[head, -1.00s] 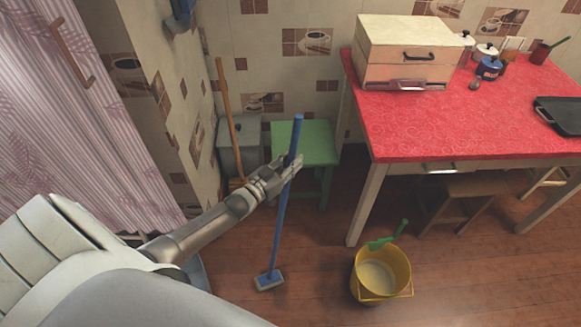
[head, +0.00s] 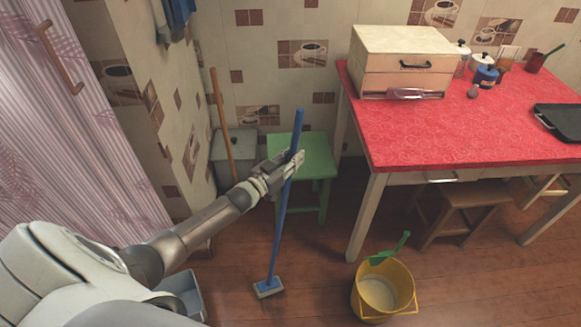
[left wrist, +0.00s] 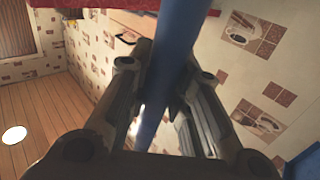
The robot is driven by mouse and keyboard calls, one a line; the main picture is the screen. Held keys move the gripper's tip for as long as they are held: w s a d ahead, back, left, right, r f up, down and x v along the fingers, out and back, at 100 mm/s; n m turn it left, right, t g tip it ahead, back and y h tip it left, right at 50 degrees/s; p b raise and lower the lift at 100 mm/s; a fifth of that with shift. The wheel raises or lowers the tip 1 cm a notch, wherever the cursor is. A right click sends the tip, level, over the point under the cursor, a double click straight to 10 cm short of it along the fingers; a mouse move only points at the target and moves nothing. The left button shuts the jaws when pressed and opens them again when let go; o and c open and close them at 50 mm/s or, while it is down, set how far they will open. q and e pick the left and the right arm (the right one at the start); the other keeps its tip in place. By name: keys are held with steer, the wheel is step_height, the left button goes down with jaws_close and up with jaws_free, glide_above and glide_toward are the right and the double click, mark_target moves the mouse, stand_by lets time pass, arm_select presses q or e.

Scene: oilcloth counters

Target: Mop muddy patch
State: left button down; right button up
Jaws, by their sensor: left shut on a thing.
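A mop with a blue handle (head: 279,215) and a small flat head (head: 268,287) stands nearly upright on the brown wooden floor. My left gripper (head: 293,165) is shut on the upper part of its handle. In the left wrist view the blue handle (left wrist: 165,70) runs between the fingers of my left gripper (left wrist: 160,105). A yellow bucket (head: 383,297) with pale liquid in it and a green-handled tool stands to the right of the mop, apart from it. I cannot make out a muddy patch. My right gripper is not in view.
A red-topped table (head: 450,130) stands at the right, with a brown stool (head: 468,205) under it. A green stool (head: 310,160) is behind my gripper. A grey bin (head: 235,155) and a wooden stick (head: 222,125) are against the wall. Floor between mop and bucket is clear.

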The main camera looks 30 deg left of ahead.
arm_select(q)
steer(key=shift+w+a+f, duration=0.1)
steer(key=shift+w, duration=0.35)
steer(key=shift+w+b, duration=0.25)
steer(key=shift+b, duration=0.05)
